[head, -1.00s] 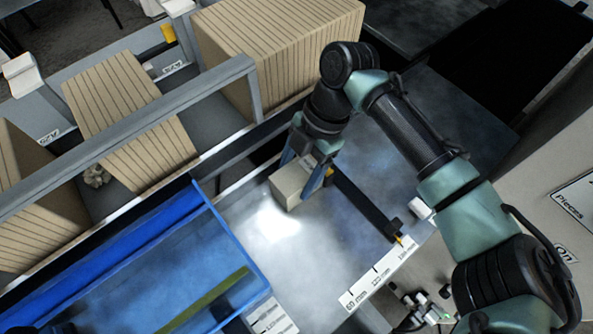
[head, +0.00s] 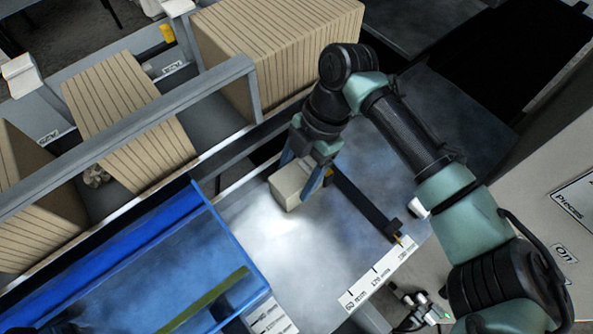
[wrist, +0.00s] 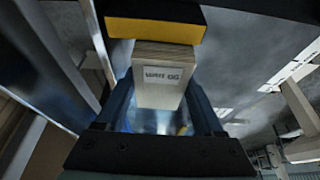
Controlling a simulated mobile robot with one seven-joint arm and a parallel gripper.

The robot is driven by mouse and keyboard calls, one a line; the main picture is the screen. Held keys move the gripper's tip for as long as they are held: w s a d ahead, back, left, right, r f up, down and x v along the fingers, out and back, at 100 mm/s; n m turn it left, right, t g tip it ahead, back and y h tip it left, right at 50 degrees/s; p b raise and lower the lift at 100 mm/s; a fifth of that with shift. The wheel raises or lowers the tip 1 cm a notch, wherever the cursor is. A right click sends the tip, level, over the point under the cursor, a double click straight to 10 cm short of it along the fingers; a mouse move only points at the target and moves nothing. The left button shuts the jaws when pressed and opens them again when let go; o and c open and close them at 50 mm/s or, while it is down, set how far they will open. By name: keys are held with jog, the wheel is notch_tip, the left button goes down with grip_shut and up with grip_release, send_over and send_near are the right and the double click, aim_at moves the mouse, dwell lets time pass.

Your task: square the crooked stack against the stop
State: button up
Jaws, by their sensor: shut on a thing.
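The stack (head: 286,188) is a small pale block of sheets on the grey metal table, below my gripper. My gripper (head: 301,178) is shut on it, with one blue finger on each side. In the wrist view the stack (wrist: 158,95) lies between the fingers, its layered edges visible and a small printed label on its face. The stop looks to be the dark bar (head: 365,207) with a yellow end by my gripper. In the wrist view a yellow and black block (wrist: 153,29) sits right at the stack's far edge; I cannot tell whether they touch.
A blue-framed tray or panel (head: 262,276) lies left of the stack. A grey rail (head: 130,137) runs behind it, with large striped cardboard blocks (head: 130,120) beyond. A scale strip (head: 378,275) marks the table's front edge. Bare table lies in front of the stack.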

jog(key=o, duration=1.4)
jog(key=b+v, duration=0.3)
jog(key=v, duration=1)
jog(key=shift+s, duration=0.1)
